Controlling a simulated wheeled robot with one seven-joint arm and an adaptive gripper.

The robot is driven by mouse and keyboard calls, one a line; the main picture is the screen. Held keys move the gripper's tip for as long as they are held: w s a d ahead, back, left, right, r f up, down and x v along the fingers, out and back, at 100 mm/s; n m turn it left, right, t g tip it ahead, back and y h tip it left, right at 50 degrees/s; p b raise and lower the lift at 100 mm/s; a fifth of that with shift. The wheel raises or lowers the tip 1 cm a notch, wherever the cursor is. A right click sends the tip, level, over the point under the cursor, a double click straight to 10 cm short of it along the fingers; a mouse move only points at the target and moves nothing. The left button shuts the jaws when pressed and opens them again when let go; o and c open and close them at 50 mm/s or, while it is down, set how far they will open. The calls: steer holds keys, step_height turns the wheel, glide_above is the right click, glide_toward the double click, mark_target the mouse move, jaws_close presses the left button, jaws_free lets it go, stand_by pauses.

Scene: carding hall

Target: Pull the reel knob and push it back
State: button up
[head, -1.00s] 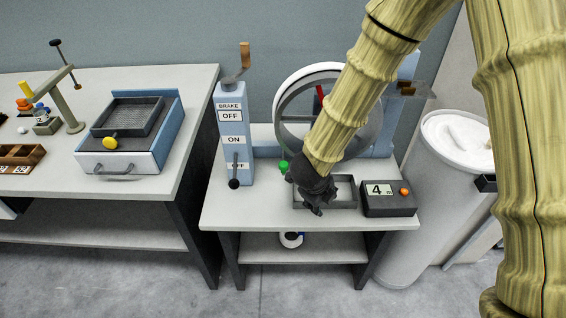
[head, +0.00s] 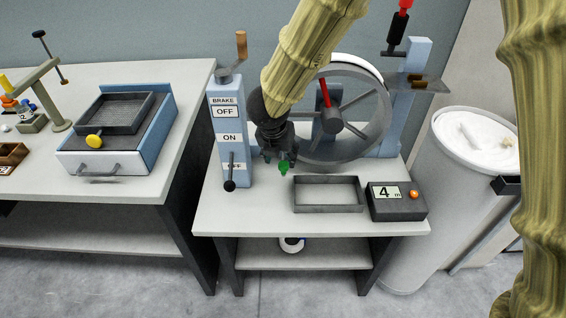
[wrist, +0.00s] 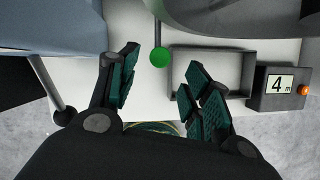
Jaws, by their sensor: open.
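The reel knob is a small green ball (head: 284,168) low at the front left of the reel (head: 372,140), a grey spoked wheel with a white rim. In the wrist view the green knob (wrist: 160,57) sits on a thin dark rod, ahead of and between my open fingers. My gripper (head: 282,160) is open, pointing down just above or behind the knob in the head view. In the wrist view my gripper (wrist: 160,90) holds nothing, and the knob looks apart from both fingers.
A blue brake post (head: 229,160) with a black-knobbed lever stands close left of my gripper. An empty grey tray (head: 328,208) and a counter box (head: 398,204) reading 4 m lie at the front right. A white bin (head: 440,220) stands right of the table.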

mark_target(283, 164)
steer(key=shift+x, duration=3)
steer(key=shift+c, duration=0.2)
jaws_close()
